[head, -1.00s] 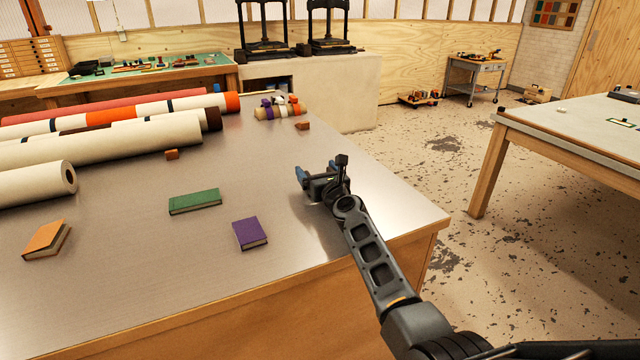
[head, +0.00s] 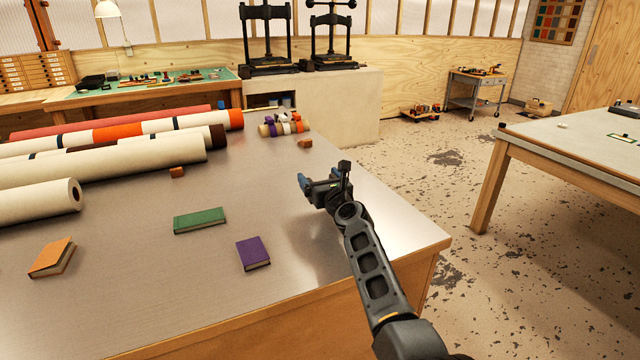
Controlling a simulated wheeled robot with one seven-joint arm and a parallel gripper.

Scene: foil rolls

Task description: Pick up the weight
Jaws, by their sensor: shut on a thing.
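My gripper (head: 320,188) is above the right part of the metal-topped table (head: 330,260), with its blue-tipped fingers pointing away from me. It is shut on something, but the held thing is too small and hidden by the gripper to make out. I cannot tell for sure which thing is the weight. One small brown block (head: 305,143) lies on the table beyond the gripper. Another small brown block (head: 177,172) lies to the left, near the rolls. Both are apart from the gripper.
A purple book (head: 253,253), a green book (head: 199,220) and an orange book (head: 52,257) lie on the table. Large rolls (head: 100,168) fill its left side. Small coloured rolls (head: 284,126) are stacked at the far end. The tabletop around the gripper is clear.

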